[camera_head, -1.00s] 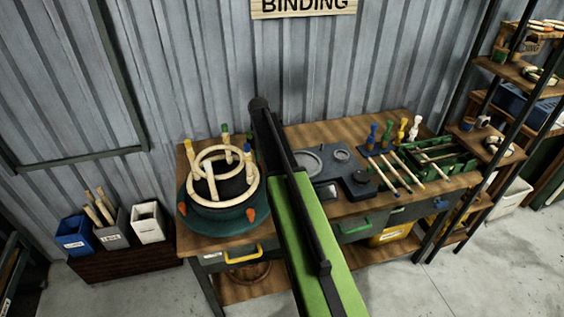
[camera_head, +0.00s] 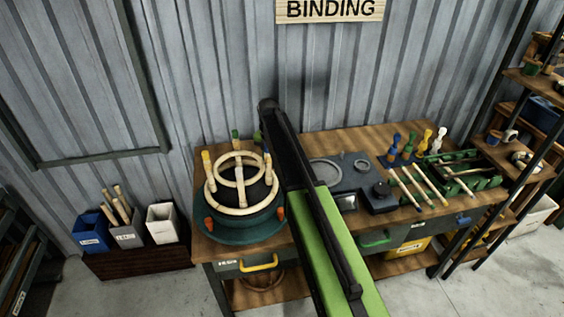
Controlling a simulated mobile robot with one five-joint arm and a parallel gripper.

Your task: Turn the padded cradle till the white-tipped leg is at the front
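The padded cradle (camera_head: 205,229) sits at the left of the bench: a dark green round base with orange knobs and a dark padded middle. Pale rattan rings (camera_head: 216,205) and upright legs are on it. A yellow-tipped leg (camera_head: 207,165) stands at the left. I cannot pick out the white tip surely. My black and green arm passes right of the cradle; my gripper does not show.
Right of my arm are a grey fixture plate (camera_head: 345,165), coloured pegs (camera_head: 409,149), loose sticks (camera_head: 405,188) and a green tray (camera_head: 486,180). A shelf rack (camera_head: 512,143) stands at right. The wall is close behind the bench.

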